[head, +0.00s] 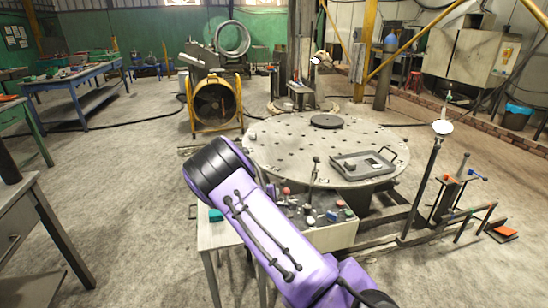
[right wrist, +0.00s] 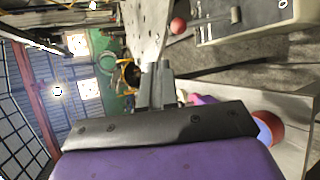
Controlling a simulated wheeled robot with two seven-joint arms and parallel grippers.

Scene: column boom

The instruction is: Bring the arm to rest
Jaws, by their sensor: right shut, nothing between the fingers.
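My right arm (head: 265,235) is purple with a black rounded joint and reaches in from the bottom of the head view, in front of the control console. Its gripper cannot be made out in the head view. In the right wrist view my right gripper (right wrist: 156,80) has its grey fingers together, with nothing seen between them. The wrist picture is turned sideways. My left arm and gripper are not in either view.
A round perforated table (head: 290,150) bears a grey tray (head: 362,163). A control console (head: 325,234) with knobs stands close beside my arm. A thin post (head: 420,190) rises at right, and a yellow-framed fan (head: 214,104) stands behind. Floor (head: 130,185) at left is open.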

